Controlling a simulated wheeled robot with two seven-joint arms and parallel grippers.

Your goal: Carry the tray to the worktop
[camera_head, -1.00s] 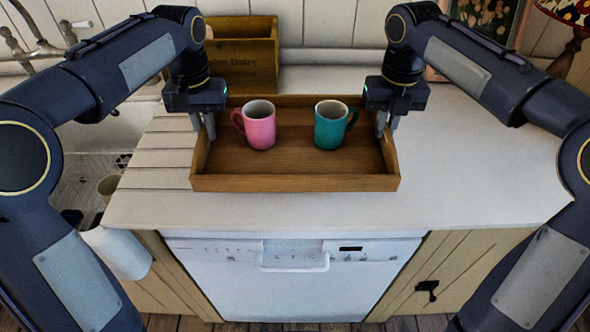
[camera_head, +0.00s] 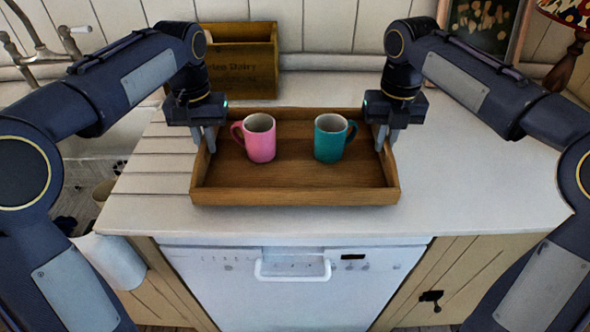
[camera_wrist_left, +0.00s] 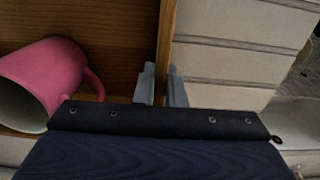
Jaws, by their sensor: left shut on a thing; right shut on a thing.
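The wooden tray (camera_head: 295,197) is over the white worktop (camera_head: 470,180) in the head view; I cannot tell whether it rests on it or is held just above. A pink mug (camera_head: 261,142) and a teal mug (camera_head: 330,142) stand upright in it. My left gripper (camera_head: 208,140) is shut on the tray's left wall. My right gripper (camera_head: 386,138) is shut on the tray's right wall.
A wooden crate (camera_head: 240,62) stands behind the tray near the wall. A sink with a tap (camera_head: 45,50) is at the left. The worktop is bare to the right of the tray. A white dishwasher (camera_head: 295,290) is below the front edge.

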